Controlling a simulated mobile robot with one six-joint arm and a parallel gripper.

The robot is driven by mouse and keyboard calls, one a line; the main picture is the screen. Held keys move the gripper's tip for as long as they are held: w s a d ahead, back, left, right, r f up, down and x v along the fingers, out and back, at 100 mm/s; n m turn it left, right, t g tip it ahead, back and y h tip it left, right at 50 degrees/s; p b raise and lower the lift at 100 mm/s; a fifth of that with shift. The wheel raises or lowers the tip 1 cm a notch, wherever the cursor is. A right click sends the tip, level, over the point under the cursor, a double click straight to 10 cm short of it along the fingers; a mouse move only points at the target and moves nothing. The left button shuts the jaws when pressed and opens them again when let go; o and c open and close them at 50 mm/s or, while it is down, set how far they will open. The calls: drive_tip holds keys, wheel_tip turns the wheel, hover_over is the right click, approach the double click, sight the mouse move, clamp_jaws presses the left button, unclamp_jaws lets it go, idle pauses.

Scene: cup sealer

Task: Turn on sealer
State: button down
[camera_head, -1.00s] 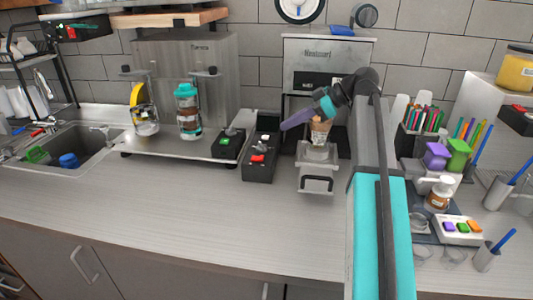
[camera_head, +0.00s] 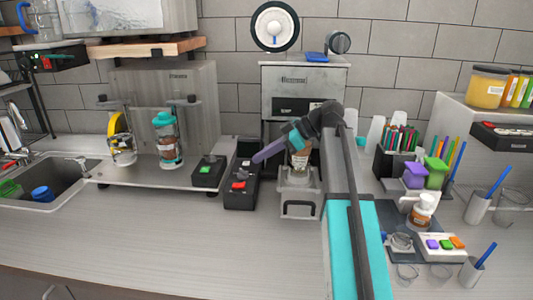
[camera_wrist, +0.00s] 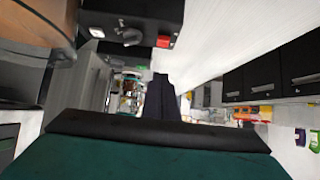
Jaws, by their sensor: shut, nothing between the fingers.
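The sealer (camera_head: 300,83) is a tall grey machine against the back wall. A cup with brown contents (camera_head: 299,163) stands in its holder (camera_head: 298,203). Left of it is a black control box (camera_head: 241,197) with a red button (camera_head: 238,185), a white button (camera_head: 246,163) and a small grey knob. In the wrist view the red button (camera_wrist: 163,41), white button (camera_wrist: 97,31) and knob (camera_wrist: 130,36) show at the top. My gripper (camera_head: 257,158) is shut and empty, its tip just right of the white button. I cannot tell whether it touches. The wrist view shows its dark fingers (camera_wrist: 162,100).
A second black box with a green button (camera_head: 205,170) and a shaker bottle (camera_head: 166,140) are left of the control box. Cups, pens and a pump bottle (camera_head: 421,211) crowd the right. The front counter (camera_head: 200,240) is clear.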

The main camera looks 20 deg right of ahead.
drive_tip(key=p, duration=0.2)
hover_over(239, 185)
drive_tip(key=s+d, duration=0.1)
drive_tip(key=d, duration=0.2)
drive_tip(key=f, duration=0.3)
drive_tip(key=shift+s+a+f, duration=0.1)
drive_tip(key=shift+a+f, duration=0.1)
drive_tip(key=shift+f, duration=0.05)
wheel_tip(239, 185, down, 2)
drive_tip(key=shift+d+f, duration=0.1)
drive_tip(key=shift+f, duration=0.1)
drive_tip(key=shift+s+d+f+p, duration=0.1)
drive_tip(key=shift+d+f+p, duration=0.1)
drive_tip(key=shift+f, duration=0.3)
drive_tip(key=shift+s+d+f+p, duration=0.1)
drive_tip(key=shift+d+f+p, duration=0.1)
drive_tip(key=shift+f, duration=0.25)
